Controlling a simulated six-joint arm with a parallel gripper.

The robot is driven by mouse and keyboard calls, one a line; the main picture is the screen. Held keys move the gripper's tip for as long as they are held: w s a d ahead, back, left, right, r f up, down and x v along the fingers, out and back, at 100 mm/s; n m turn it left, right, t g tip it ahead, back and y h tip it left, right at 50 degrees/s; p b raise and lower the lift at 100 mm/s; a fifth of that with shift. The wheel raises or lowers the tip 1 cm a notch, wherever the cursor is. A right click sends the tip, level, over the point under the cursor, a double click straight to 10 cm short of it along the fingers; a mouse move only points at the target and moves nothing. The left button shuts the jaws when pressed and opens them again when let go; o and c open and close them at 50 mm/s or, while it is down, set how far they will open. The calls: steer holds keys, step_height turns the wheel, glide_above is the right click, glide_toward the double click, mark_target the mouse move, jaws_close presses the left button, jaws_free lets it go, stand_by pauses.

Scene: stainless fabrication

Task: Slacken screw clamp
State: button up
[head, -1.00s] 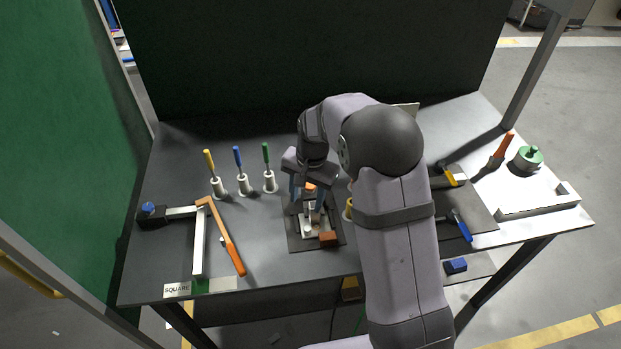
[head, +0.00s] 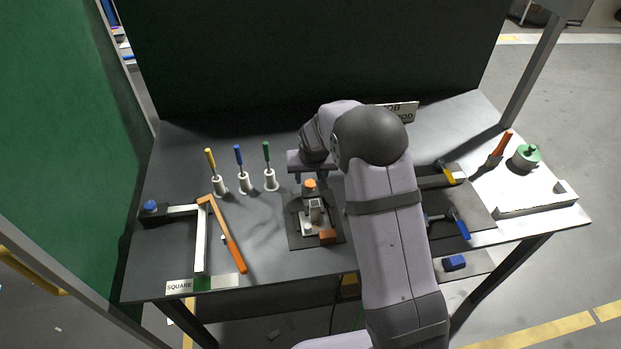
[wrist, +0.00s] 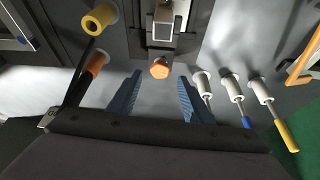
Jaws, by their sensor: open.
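The screw clamp (head: 314,210) stands on a dark mat (head: 300,240) in the middle of the bench. It has an orange hex knob (head: 310,184) on top and an orange-brown block (head: 327,237) at its front. In the wrist view the knob (wrist: 160,69) shows beyond the fingertips, roughly centred between them. My gripper (wrist: 157,92) is open and empty, with blue ribbed fingers spread apart. In the head view my gripper (head: 310,172) is behind the knob and apart from it. Its fingers are partly hidden there by my wrist.
Yellow, blue and green-handled tools (head: 241,168) stand in white holders left of the clamp. A yellow cylinder (wrist: 99,18) stands close on the clamp's other side. A dark panel (head: 300,60) closes the back.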

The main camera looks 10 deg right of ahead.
mark_target(310, 183)
steer(key=shift+p+x, duration=0.7)
steer(key=shift+x, duration=1.3)
steer(key=shift+c, duration=0.6)
steer(key=c, duration=0.9)
